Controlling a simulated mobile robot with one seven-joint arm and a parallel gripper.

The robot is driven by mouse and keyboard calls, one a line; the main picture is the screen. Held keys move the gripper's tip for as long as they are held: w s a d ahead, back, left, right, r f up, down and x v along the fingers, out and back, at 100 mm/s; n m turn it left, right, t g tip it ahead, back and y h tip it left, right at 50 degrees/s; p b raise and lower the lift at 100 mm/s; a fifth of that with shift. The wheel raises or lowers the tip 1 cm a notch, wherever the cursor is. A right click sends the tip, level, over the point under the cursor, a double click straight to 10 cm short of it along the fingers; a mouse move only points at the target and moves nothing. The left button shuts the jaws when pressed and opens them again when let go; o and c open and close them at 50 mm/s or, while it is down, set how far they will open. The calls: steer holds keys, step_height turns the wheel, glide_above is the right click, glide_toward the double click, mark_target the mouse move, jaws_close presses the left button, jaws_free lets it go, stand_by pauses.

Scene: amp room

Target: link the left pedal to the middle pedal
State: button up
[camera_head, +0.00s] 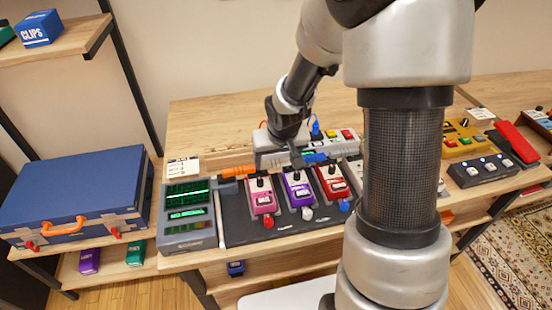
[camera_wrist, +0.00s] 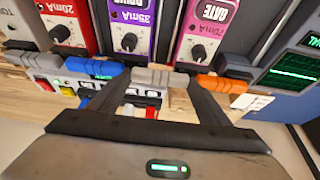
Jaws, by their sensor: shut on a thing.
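The left pedal, pink and marked GATE (camera_head: 262,197), the purple middle pedal (camera_head: 297,188) and a red pedal (camera_head: 332,183) stand in a row on a dark board. In the wrist view the order is reversed: pink (camera_wrist: 205,30) right, purple (camera_wrist: 130,25) middle, red (camera_wrist: 65,18) left. My gripper (camera_wrist: 162,82) is shut on the grey middle of a link cable (camera_wrist: 155,76) with an orange end (camera_wrist: 220,84) and a blue end (camera_wrist: 92,67). In the head view the cable's orange end (camera_head: 238,172) is behind the pink pedal. Contact with the pedals cannot be told.
A grey unit with green screens (camera_head: 187,213) stands left of the board. A blue case (camera_head: 75,190) is further left. A power strip with coloured switches (camera_head: 345,137) lies behind the pedals. A black box with knobs (camera_head: 482,170) is at right.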

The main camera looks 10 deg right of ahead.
steer(key=shift+f, duration=0.2)
stand_by(0.5)
steer(key=o, duration=1.1)
steer(key=shift+c, duration=1.3)
steer(key=shift+o, duration=1.7)
steer(key=shift+r+p, duration=0.8)
steer(key=shift+r, duration=0.45)
steer(key=shift+r+p, duration=1.8)
steer(key=shift+r, duration=0.5)
